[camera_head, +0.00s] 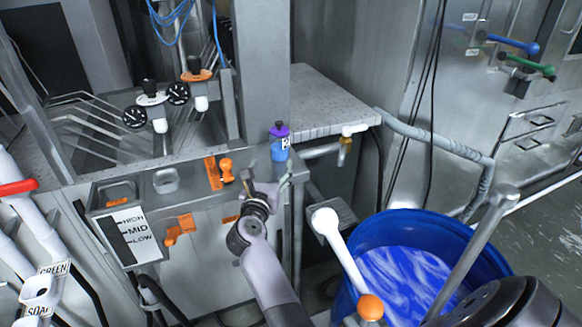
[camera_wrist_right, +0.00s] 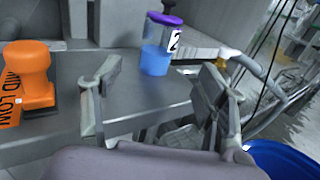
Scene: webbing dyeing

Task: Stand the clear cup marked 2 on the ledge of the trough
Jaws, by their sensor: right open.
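The clear cup marked 2 (camera_head: 280,146) has a purple lid and blue liquid in its lower part. It stands upright on the grey ledge (camera_head: 251,168) of the trough, near the ledge's right end. It also shows in the right wrist view (camera_wrist_right: 156,50), upright on the metal surface. My right gripper (camera_head: 267,180) is open, with its fingers apart and nothing between them. In the right wrist view the cup is just beyond the gap between the fingertips (camera_wrist_right: 160,82), and appears clear of both. My left gripper is not in view.
An orange knob (camera_head: 227,171) stands on the ledge left of the cup; it is large in the right wrist view (camera_wrist_right: 27,75). A blue barrel (camera_head: 480,245) of blue liquid stands at the lower right. A pipe with a brass tap (camera_head: 344,150) is right of the cup.

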